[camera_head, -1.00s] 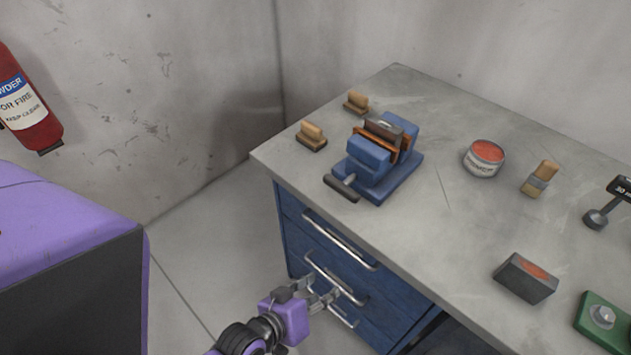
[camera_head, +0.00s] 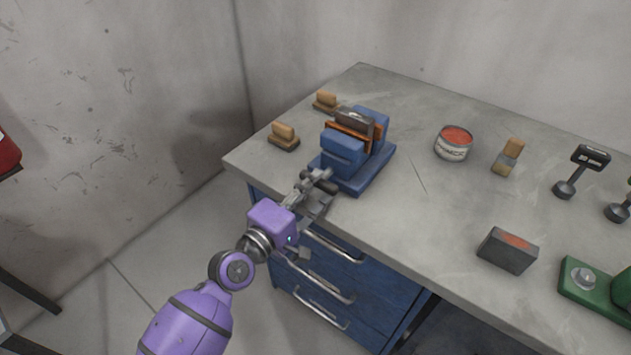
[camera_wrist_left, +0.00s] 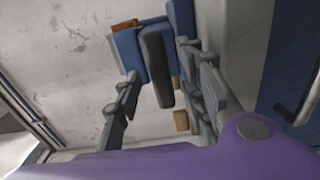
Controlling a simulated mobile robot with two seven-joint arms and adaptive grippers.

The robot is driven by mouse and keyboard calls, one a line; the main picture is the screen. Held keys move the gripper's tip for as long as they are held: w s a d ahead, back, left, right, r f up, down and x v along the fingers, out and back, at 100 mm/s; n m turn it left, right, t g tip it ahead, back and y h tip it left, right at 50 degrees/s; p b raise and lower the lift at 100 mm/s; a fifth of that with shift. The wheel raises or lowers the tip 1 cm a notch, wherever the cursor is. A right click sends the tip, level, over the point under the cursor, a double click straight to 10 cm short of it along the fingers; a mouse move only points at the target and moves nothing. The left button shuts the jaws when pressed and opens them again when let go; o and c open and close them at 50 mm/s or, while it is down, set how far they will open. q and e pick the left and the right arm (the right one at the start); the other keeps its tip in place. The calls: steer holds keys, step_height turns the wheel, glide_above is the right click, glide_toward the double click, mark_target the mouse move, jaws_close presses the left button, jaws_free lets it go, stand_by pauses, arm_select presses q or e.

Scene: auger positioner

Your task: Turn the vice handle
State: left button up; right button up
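The blue vice (camera_head: 346,157) sits at the near left corner of the workbench, with a dark plate and orange-brown pieces between its jaws. Its dark handle (camera_wrist_left: 157,68) shows in the left wrist view as a black bar in front of the blue body. My left gripper (camera_head: 318,185) is at the handle end of the vice, over the bench's front edge. In the wrist view its fingers are apart, one on each side of the handle; I cannot tell whether either touches it. In the head view the gripper mostly hides the handle. My right gripper is out of view.
Two wooden-handled blocks (camera_head: 284,136) (camera_head: 326,101) lie left of and behind the vice. A tin (camera_head: 453,143), a brush (camera_head: 508,156) and a dark box (camera_head: 507,250) stand to the right. Drawers with metal handles (camera_head: 318,283) are below the bench top.

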mark_target(325, 176)
arm_select(q)
steer(key=shift+w+d, duration=0.35)
steer(key=shift+w, duration=0.2)
steer(key=shift+w+d, duration=0.3)
steer(key=shift+w, duration=0.1)
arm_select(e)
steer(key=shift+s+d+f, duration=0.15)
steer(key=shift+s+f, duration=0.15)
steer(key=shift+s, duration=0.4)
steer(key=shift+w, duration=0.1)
arm_select(q)
jaws_close()
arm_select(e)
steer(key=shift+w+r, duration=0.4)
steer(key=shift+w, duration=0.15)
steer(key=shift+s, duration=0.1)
